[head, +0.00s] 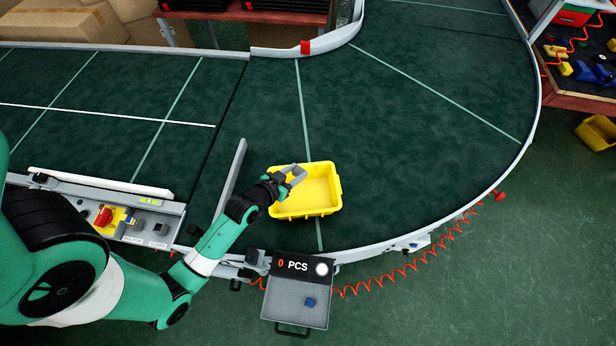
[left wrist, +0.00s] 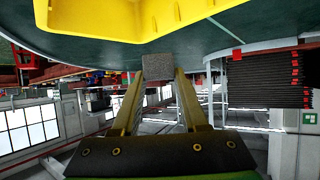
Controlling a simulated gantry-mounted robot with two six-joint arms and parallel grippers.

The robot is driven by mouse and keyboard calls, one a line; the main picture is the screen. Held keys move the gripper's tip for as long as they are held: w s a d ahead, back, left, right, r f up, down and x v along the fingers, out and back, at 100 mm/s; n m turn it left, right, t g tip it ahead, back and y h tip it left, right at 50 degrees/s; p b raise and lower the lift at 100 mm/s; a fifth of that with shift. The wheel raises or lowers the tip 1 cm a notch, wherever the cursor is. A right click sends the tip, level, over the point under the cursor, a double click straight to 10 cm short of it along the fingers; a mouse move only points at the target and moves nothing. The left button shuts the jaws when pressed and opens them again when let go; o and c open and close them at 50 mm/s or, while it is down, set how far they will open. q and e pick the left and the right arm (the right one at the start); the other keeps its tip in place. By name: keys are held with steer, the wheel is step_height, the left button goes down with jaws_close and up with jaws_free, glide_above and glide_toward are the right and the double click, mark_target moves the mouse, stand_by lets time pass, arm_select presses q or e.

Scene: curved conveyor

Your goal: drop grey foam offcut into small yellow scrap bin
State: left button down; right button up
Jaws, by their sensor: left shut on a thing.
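The small yellow scrap bin (head: 317,208) stands upright on the dark green conveyor belt, and its inside looks empty. It also shows at the top of the left wrist view (left wrist: 100,27). My left gripper (head: 296,174) is over the bin's back left corner in the head view. It is shut on the grey foam offcut (left wrist: 158,67), a small dark grey block between the fingertips. In the head view the offcut is hard to tell from the grey fingers. My right gripper is in neither view.
A metal guide bar (head: 230,180) stands just left of the bin. A counter box marked 0 PCS (head: 292,266) with a tray holding a small blue piece is at the front edge. A control panel (head: 125,222) is at the left. The belt right of the bin is clear.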

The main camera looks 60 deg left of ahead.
arm_select(q)
steer(key=shift+s+d+f+b, duration=0.25)
steer(key=shift+d+f+b, duration=0.05)
steer(key=shift+f, duration=0.05)
step_height(320, 180, down, 5)
steer(key=b, duration=0.5)
steer(key=shift+f, duration=0.2)
steer(key=shift+c, duration=1.8)
jaws_free()
steer(key=p+v, duration=0.2)
steer(key=v, duration=0.9)
steer(key=shift+s, duration=0.25)
steer(key=shift+r, duration=0.15)
